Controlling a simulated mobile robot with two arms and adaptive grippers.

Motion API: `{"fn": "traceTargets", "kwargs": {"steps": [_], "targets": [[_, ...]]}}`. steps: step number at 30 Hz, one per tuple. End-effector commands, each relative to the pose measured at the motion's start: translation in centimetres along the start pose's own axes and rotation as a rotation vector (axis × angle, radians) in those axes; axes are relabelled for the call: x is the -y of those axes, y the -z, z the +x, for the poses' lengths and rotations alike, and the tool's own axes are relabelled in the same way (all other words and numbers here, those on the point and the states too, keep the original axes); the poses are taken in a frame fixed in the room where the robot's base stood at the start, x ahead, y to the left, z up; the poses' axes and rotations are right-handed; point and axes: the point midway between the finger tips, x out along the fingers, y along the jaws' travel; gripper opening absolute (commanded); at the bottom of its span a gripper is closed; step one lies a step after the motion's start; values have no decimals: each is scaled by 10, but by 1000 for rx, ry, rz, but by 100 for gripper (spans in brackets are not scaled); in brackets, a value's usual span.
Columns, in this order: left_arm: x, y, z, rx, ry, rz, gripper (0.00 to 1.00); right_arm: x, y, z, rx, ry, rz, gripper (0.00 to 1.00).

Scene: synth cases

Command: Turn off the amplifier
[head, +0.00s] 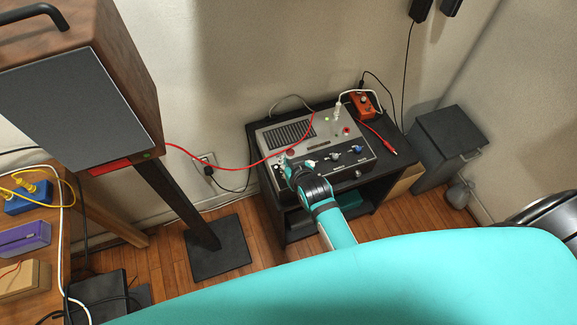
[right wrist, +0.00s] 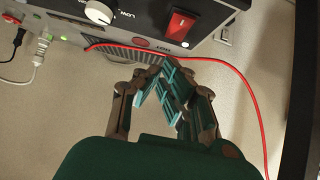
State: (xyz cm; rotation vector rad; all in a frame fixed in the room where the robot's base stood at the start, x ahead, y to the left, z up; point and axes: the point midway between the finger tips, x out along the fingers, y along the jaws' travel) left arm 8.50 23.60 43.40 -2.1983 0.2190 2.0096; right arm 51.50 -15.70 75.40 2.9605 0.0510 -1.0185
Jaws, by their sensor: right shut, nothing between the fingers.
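The amplifier (head: 318,143) is a grey-topped box with a dark vent grille and a front row of knobs, standing on a black stand. In the right wrist view its panel (right wrist: 140,22) fills the top edge, with a red rocker switch (right wrist: 182,24) and a white knob (right wrist: 100,11). I cannot tell which way the rocker is pressed. My right gripper (head: 287,165) is at the amplifier's left front corner and hides part of it. In the right wrist view the gripper (right wrist: 166,80) is shut and empty, its tips below the switch in the picture; contact is unclear. My left gripper is not in view.
A red cable (head: 225,168) runs across the amplifier and also loops beside my fingers in the wrist view (right wrist: 245,85). An orange pedal box (head: 364,103) stands behind it. A large speaker (head: 75,95) on a stand is at left. A grey bin (head: 445,145) stands right.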

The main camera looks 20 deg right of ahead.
Motion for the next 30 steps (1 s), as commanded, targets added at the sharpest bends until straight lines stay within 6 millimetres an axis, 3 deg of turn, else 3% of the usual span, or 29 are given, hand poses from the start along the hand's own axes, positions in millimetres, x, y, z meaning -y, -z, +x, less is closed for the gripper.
{"fn": "traceTargets", "kwargs": {"steps": [7, 18, 22, 30], "targets": [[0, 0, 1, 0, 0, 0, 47, 0, -18, 16, 2, 0, 0, 0], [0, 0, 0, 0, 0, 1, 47, 0, -19, 17, 2, 0, -1, 0], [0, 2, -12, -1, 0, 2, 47, 0, -16, 19, 44, -1, -1, 0], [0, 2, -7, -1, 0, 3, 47, 0, -22, 21, 46, -1, -1, 0]]}}
